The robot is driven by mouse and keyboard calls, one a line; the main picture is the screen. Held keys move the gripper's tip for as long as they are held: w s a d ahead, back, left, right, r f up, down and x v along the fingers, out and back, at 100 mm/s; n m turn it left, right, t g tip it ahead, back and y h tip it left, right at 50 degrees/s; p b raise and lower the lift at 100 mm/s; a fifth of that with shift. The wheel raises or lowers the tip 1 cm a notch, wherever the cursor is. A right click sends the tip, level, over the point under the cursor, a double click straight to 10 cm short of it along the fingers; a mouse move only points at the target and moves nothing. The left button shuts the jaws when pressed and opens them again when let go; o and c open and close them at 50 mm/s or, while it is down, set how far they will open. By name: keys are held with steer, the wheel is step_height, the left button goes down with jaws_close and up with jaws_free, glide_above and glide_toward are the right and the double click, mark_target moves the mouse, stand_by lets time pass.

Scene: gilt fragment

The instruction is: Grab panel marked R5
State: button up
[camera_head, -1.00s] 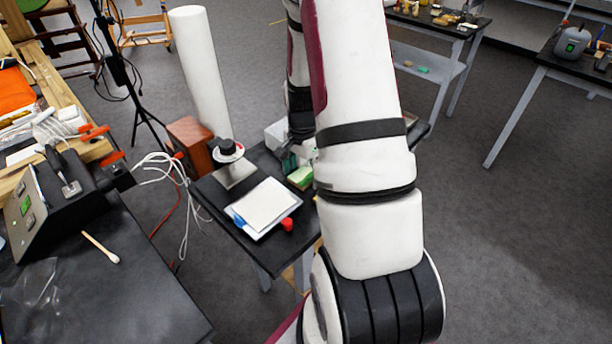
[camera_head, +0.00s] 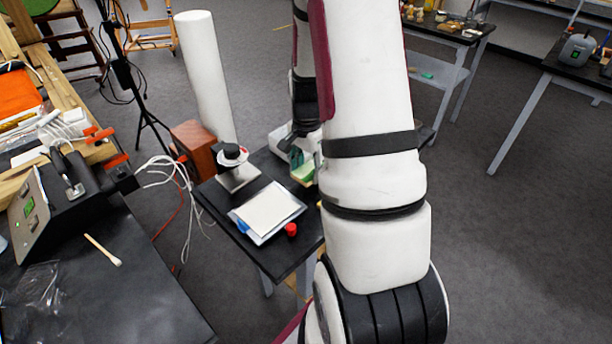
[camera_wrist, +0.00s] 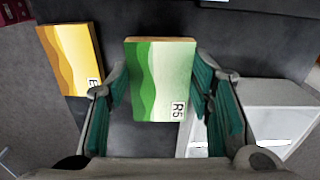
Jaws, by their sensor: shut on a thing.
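The panel marked R5 (camera_wrist: 160,85) is a flat block with green waves on a pale face and an orange edge. In the wrist view it sits between the teal pads of my gripper (camera_wrist: 163,90), which is shut on its two sides. The R5 label faces the camera at the lower right corner. In the head view the panel shows as a small green block (camera_head: 303,172) over the small black table (camera_head: 222,200), partly hidden by my arm.
A yellow-orange panel (camera_wrist: 72,60) lies left of my gripper, its label partly hidden. The black table holds a clipboard-like tray (camera_head: 267,212), a red cap (camera_head: 291,229) and a stand with a black knob (camera_head: 233,155). A tall white cylinder (camera_head: 205,75) stands behind it.

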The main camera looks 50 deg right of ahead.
steer(key=s+a, duration=0.1)
steer(key=s, duration=0.3)
steer(key=s+a+r, duration=0.1)
steer(key=s+a, duration=0.1)
steer(key=s, duration=0.3)
steer(key=s+a, duration=0.1)
steer(key=s, duration=0.3)
steer(key=shift+s+a+r, duration=0.15)
steer(key=shift+r, duration=0.1)
steer(key=shift+s+a+r+p, duration=0.1)
steer(key=shift+s+a+p, duration=0.05)
steer(key=shift+s+p, duration=0.4)
steer(key=shift+s+a+p, duration=0.15)
steer(key=shift+s+p, duration=0.3)
steer(key=shift+p, duration=0.1)
